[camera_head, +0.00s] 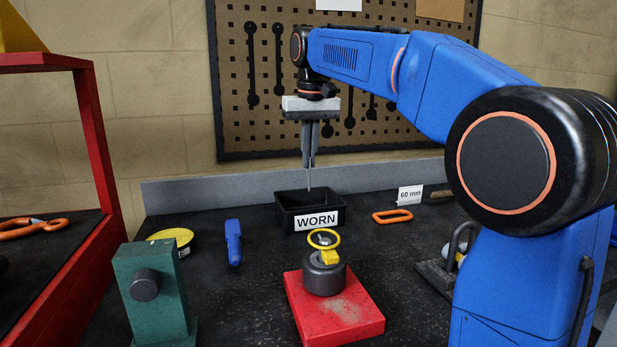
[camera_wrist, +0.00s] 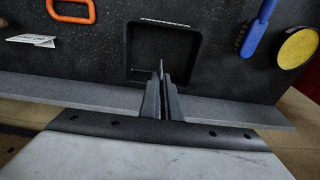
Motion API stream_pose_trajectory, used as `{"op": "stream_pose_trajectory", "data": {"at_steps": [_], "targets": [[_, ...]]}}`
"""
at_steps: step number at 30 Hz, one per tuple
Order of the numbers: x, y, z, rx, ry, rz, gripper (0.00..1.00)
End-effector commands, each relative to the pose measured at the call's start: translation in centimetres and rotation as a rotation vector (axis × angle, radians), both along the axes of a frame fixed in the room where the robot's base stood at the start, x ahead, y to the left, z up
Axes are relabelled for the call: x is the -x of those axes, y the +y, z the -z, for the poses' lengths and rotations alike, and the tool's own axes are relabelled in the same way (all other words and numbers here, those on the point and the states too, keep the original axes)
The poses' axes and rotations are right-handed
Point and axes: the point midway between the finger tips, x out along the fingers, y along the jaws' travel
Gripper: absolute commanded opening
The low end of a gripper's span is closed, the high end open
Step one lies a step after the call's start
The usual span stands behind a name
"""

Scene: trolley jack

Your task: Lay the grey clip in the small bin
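The small bin (camera_head: 289,221) is a black open box labelled WORN, standing at the back of the dark bench. It also shows in the wrist view (camera_wrist: 133,55), where its floor looks bare. My gripper (camera_head: 309,160) points straight down over the bin, its two fingers close together. It is shut on the grey clip (camera_head: 308,178), a thin piece sticking down from the fingertips to about the bin's back rim in the picture. In the wrist view the clip (camera_wrist: 161,66) shows as a thin sliver between the fingers (camera_wrist: 163,88); the fingers hide the rest of it.
In front of the bin a red block (camera_head: 340,308) carries a dark cylinder with a yellow ring (camera_head: 324,238). A blue-handled brush (camera_head: 233,242) and yellow tin (camera_head: 172,238) lie left. An orange ring (camera_head: 392,216) and 60 mm card (camera_head: 410,196) are right. A pegboard (camera_head: 235,125) hangs behind.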

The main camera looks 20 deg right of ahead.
Motion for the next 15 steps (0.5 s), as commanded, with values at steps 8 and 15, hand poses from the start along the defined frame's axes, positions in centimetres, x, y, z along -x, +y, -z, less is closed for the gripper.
{"op": "stream_pose_trajectory", "data": {"at_steps": [8,15], "targets": [[0.1,0.0,2.9,0.0,0.001,0.0,0.0],[0.0,0.0,4.5,0.0,0.0,0.0,0.0]]}}
